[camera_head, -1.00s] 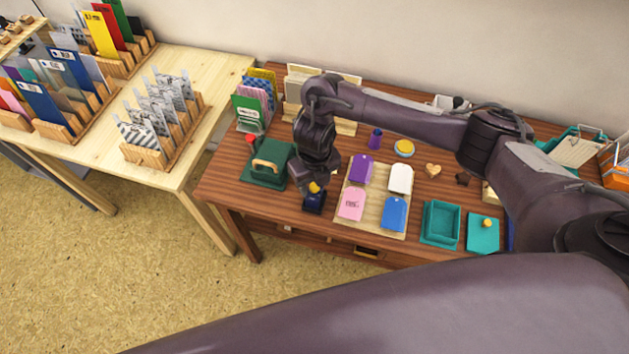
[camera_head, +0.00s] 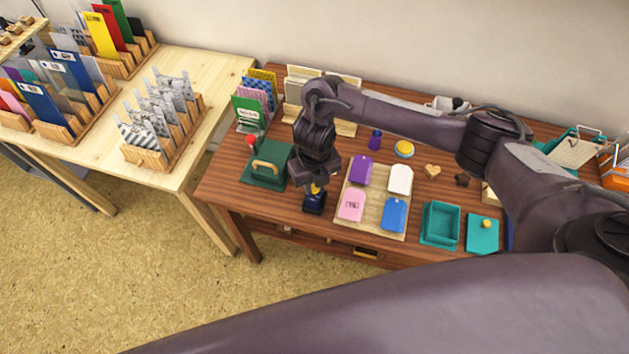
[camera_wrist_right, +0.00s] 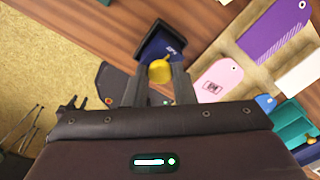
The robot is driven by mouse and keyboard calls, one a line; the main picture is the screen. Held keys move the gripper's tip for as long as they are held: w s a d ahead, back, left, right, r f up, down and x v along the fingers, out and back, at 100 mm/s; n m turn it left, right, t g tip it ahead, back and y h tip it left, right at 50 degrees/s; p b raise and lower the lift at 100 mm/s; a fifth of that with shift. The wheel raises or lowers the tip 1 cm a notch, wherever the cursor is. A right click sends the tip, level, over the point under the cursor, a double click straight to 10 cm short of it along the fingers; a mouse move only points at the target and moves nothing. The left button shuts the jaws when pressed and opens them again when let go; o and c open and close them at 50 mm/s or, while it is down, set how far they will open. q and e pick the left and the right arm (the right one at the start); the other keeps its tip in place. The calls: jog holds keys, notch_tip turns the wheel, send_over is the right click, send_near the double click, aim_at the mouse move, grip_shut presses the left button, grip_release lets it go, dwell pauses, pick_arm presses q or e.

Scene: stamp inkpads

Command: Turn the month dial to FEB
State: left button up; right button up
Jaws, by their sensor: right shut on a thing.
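A small dark blue box (camera_head: 314,206) stands near the front edge of the brown table. Its yellow knob (camera_head: 315,189) is on its top. In the right wrist view the box (camera_wrist_right: 150,40) shows pale lettering too small to read, and the knob (camera_wrist_right: 160,71) sits between my fingers. My right gripper (camera_wrist_right: 158,78) is shut on the yellow knob, coming down from above; the gripper (camera_head: 316,184) also shows in the head view. My left gripper is not in view.
Right of the box, a wooden board (camera_head: 376,211) holds purple, white, pink and blue tags. A green press (camera_head: 266,166) stands to the left. A teal tray (camera_head: 440,224) lies to the right. Card racks stand on the pale table (camera_head: 205,82) at the left.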

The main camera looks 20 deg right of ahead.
aim_at(314, 187)
jog(key=shift+m, duration=0.6)
dwell(1.1)
jog(key=o, duration=1)
notch_tip(314, 187, up, 8)
jog(key=p, duration=0.2)
jog(key=shift+p, duration=0.4)
jog(key=shift+f, duration=0.1)
